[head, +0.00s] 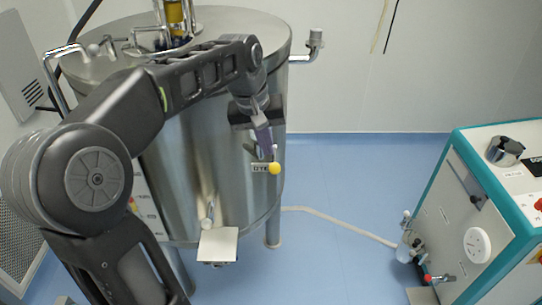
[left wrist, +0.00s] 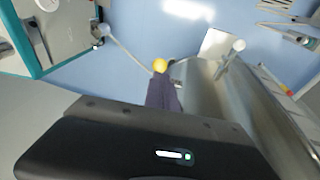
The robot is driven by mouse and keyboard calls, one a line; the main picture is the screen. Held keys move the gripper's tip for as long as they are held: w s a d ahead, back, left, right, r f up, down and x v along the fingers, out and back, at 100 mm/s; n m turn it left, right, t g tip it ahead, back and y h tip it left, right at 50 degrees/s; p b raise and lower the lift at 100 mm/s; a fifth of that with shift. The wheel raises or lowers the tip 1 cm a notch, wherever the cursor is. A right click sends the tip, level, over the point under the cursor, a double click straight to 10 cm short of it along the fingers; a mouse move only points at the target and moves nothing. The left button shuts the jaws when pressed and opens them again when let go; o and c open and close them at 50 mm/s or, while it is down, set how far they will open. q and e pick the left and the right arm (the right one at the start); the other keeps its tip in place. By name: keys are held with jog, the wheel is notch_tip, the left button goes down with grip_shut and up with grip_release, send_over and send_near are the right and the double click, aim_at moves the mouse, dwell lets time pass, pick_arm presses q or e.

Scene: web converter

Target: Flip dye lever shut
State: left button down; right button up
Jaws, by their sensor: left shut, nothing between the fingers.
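The dye lever shows as a yellow ball knob (head: 275,168) low on the front right of the steel tank, beside a small label (head: 260,168) whose text I cannot read clearly. In the left wrist view the yellow knob (left wrist: 160,65) sits just beyond my fingertips. My left gripper (head: 267,150) is shut and empty, pointing down, with its purple-grey fingers right above the knob. The fingers also show in the left wrist view (left wrist: 162,92). I cannot tell whether they touch the knob. The lever's stem is mostly hidden by the fingers. My right gripper is not in view.
The steel tank (head: 185,195) stands in front of me. A white-knobbed handle (head: 207,214) and a small pale plate (head: 217,245) stick out low on it. A hose (head: 335,220) runs across the blue floor to a teal-edged machine (head: 480,215) on the right.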

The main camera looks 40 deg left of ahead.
aim_at(273, 165)
pick_arm(q)
jog(key=p+x, duration=0.1)
jog(key=x, duration=0.4)
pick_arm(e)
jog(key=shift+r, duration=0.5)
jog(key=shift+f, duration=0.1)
